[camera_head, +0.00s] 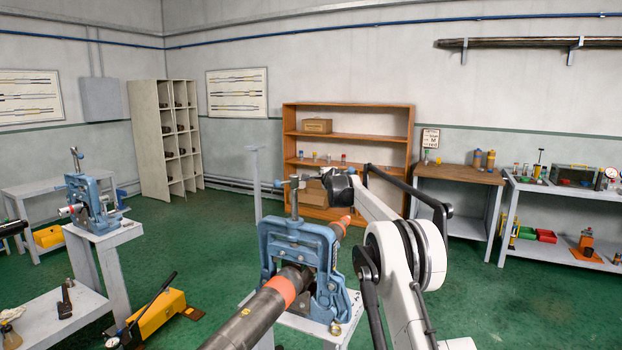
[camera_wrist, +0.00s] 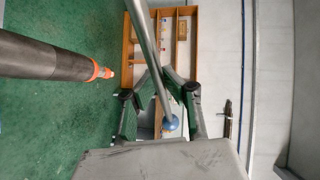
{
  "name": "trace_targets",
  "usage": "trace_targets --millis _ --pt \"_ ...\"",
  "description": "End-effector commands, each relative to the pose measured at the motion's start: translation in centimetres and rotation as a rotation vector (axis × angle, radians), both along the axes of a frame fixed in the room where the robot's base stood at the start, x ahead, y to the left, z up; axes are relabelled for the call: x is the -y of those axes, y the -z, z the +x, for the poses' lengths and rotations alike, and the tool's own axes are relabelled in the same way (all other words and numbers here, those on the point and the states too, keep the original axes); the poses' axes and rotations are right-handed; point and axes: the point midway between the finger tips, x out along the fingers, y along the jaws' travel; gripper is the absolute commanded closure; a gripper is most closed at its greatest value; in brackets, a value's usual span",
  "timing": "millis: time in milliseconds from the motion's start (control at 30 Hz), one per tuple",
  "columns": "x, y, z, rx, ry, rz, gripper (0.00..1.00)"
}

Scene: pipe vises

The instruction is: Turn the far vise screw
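A blue pipe vise (camera_head: 323,240) stands in the middle of the head view, with a dark pipe (camera_head: 250,320) with orange bands running through it. Its upright screw (camera_head: 295,200) has a crossbar handle with a blue end (camera_head: 278,183). My gripper (camera_head: 318,181) is at the right side of this handle, at the screw's top. In the wrist view a grey bar (camera_wrist: 148,40) with a blue ball end (camera_wrist: 172,123) passes between my gripper's fingers (camera_wrist: 157,76). The fingertips lie close to the bar; whether they press on it is unclear. A second blue vise (camera_head: 92,190) stands further left, away from my gripper.
The pipe's orange-tipped end (camera_wrist: 98,72) shows left of the fingers in the wrist view. A yellow pump (camera_head: 158,315) is on the floor at left. A wooden shelf (camera_head: 350,112) and workbench (camera_head: 460,174) stand at the back. Green floor lies open between.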

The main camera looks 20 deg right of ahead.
Motion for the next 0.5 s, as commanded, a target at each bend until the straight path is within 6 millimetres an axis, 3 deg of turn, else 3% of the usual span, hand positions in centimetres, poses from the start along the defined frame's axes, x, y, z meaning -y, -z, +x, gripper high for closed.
trace_targets --millis 500 --pt "1.11 -0.16 -0.04 0.002 0.018 -0.001 1.00"
